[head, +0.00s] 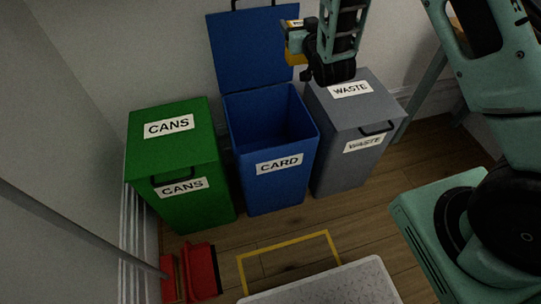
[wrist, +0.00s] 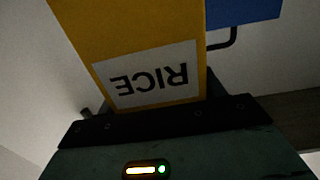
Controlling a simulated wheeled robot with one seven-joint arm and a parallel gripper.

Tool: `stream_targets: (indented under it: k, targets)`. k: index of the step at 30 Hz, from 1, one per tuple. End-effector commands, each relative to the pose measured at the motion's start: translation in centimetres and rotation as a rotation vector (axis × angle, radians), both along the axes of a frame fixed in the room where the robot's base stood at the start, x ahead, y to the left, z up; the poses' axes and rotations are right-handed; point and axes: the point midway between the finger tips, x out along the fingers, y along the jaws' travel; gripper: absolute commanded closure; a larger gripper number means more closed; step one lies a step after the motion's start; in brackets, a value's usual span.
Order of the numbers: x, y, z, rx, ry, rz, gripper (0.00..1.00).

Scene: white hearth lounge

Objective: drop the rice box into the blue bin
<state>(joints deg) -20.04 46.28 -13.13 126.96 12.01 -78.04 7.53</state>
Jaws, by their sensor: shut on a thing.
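The rice box, yellow with a white RICE label, fills the top middle of the wrist view (wrist: 150,35). In the head view a small part of the rice box (head: 293,57) shows beside my gripper (head: 300,42), which is shut on it. My gripper is up near the raised lid, above the back right of the blue bin. The blue bin (head: 270,185), labelled CARD, stands in the middle with its lid (head: 250,60) raised against the wall. Its opening is clear and its inside looks empty. Most of the box is hidden by my arm in the head view.
A green CANS bin (head: 190,205) stands left of the blue bin, its lid shut. A grey WASTE bin (head: 345,170) stands close on the right, also shut. A red object (head: 200,270) lies on the floor in front. Yellow floor tape (head: 285,242) marks an area before the bins.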

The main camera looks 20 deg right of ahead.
Motion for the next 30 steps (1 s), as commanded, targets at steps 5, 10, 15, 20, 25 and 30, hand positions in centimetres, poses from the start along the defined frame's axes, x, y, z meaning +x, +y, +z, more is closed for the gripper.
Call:
stream_targets:
  k: [5,10,15,20,25,30]
  targets:
    - [0.7,1.0,-4.8,0.002,-0.002,0.001,0.54]
    - [1.2,2.0,-8.0,0.003,-0.002,0.002,0.54]
    - [1.7,3.0,-11.2,0.002,-0.001,0.005,0.54]
    - [2.1,3.9,-14.1,0.003,0.000,0.008,0.54]
    - [2.6,5.0,-17.1,0.004,0.001,0.014,0.54]
    - [2.9,5.9,-19.5,0.004,0.002,0.020,0.54]
